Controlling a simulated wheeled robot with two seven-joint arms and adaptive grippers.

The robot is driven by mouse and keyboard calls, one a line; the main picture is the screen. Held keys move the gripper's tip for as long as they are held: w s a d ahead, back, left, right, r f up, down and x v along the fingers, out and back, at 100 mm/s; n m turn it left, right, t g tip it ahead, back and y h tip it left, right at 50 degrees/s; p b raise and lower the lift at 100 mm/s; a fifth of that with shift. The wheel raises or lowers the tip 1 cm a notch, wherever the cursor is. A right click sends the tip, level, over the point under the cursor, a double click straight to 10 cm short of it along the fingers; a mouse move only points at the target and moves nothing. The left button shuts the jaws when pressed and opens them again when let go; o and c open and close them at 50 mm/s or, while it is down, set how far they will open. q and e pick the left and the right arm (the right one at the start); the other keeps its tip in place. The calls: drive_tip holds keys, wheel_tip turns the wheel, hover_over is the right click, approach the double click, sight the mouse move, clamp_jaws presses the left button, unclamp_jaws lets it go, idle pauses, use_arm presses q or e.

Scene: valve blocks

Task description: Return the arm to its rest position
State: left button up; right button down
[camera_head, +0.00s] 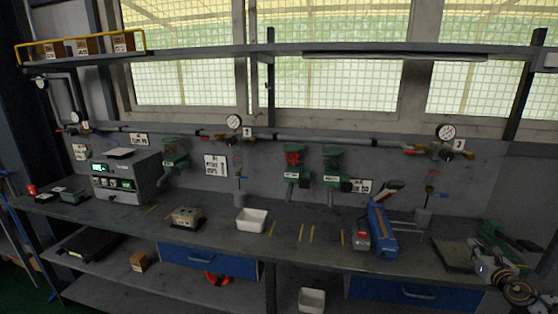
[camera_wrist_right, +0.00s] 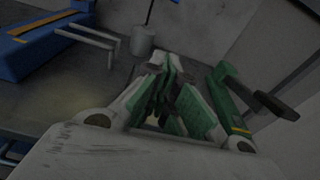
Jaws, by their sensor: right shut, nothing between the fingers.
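My right gripper (camera_head: 484,262) is at the lower right of the head view, over the right end of the workbench (camera_head: 330,228). In the right wrist view the gripper (camera_wrist_right: 167,72) shows its green-padded fingers close together, with nothing held between them. My left gripper is not in view in either picture.
A green tool with a dark handle (camera_wrist_right: 235,95) is close to the right of the gripper. A blue device (camera_head: 381,230) and a grey cup (camera_head: 422,217) stand to its left. A white bin (camera_head: 252,221) sits mid-bench. A pipe with gauges (camera_head: 330,140) runs along the back wall.

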drive_tip(key=s+a+f+m+g+h, duration=0.1)
drive_tip(key=s+a+f+m+g, duration=0.2)
drive_tip(key=s+a+f+m, duration=0.6)
drive_tip(key=s+a+f+m+g+h, duration=0.15)
drive_tip(key=s+a+f+m, duration=0.35)
drive_tip(key=a+f+m, duration=0.6)
drive_tip(key=s+a+r+m+g+y, duration=0.2)
drive_tip(key=s+a+m+g+y, duration=0.3)
drive_tip(key=s+a, duration=0.55)
drive_tip(key=s+a+r+m+g+y, duration=0.25)
drive_tip(key=s+a+m, duration=0.45)
drive_tip(key=a, duration=0.7)
wheel_tip(320, 180, down, 34)
drive_tip(key=s+g, duration=0.2)
drive_tip(key=s+d+f, duration=0.2)
drive_tip(key=s+f, duration=0.7)
drive_tip(key=s, duration=0.2)
drive_tip(key=s+d+f+g+h, duration=0.1)
drive_tip(key=s+d+f, duration=0.1)
drive_tip(key=s+f, duration=0.7)
drive_tip(key=shift+s+f+n, duration=0.3)
drive_tip(key=shift+s+f, duration=0.1)
drive_tip(key=shift+s, duration=0.75)
